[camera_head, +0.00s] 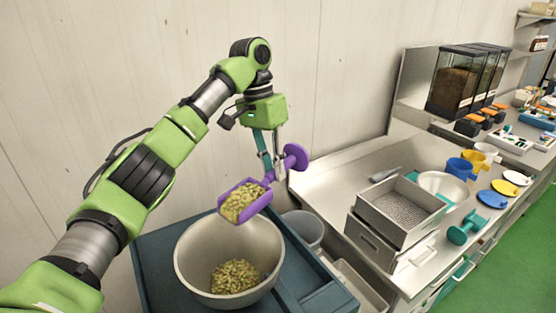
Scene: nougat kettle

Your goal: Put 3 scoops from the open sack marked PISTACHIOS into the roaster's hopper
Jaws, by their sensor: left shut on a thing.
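My left gripper (274,167) is shut on the handle of a purple scoop (296,157). The scoop's pan is loaded with greenish-tan nuts (242,203) and hangs over a wide metal bowl (195,262). The pan looks roughly level. More nuts of the same look (236,276) lie in the bottom of the bowl. The bowl stands on a dark teal cart (155,260). No sack marked PISTACHIOS can be made out, and nothing in view is plainly the roaster's hopper. My right gripper is not in view.
A grey bucket (303,226) stands behind the bowl. Clear dispensers (455,85) stand farther back. Green floor is free at right.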

